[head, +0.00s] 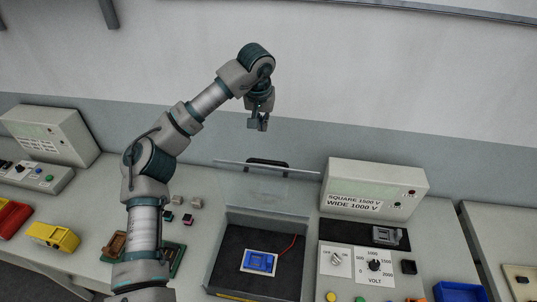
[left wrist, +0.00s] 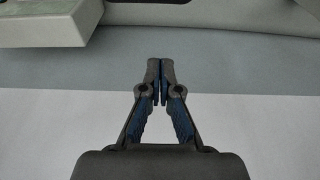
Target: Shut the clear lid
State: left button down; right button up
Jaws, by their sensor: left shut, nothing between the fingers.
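The clear lid (head: 262,188) stands raised at the back of a dark box (head: 225,252) in the head view. A dark handle (head: 267,163) shows at its upper edge. Inside the open box lies a blue connector piece (head: 259,262) on a white base, with a red wire beside it. My left gripper (head: 258,125) is above and behind the lid's top edge in the picture, apart from it. It is shut and empty; its closed fingertips also show in the left wrist view (left wrist: 160,64). My right gripper is not in view.
A meter box with a display (head: 375,188) stands right of the lid, with a knob panel (head: 356,264) in front. Small blocks and a brown-green part (head: 115,245) lie left. A grey wall is behind.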

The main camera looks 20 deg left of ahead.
pick_arm(q)
jog(key=w+d+x, duration=0.1)
jog(key=x, duration=1.1)
jog(key=s, duration=0.4)
jog(key=shift+d+r, duration=0.15)
jog(key=shift+r, duration=0.1)
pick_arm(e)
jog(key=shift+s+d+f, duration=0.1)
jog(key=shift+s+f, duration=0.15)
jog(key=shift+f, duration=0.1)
pick_arm(q)
jog(key=shift+w, duration=0.1)
jog(key=shift+f, duration=0.1)
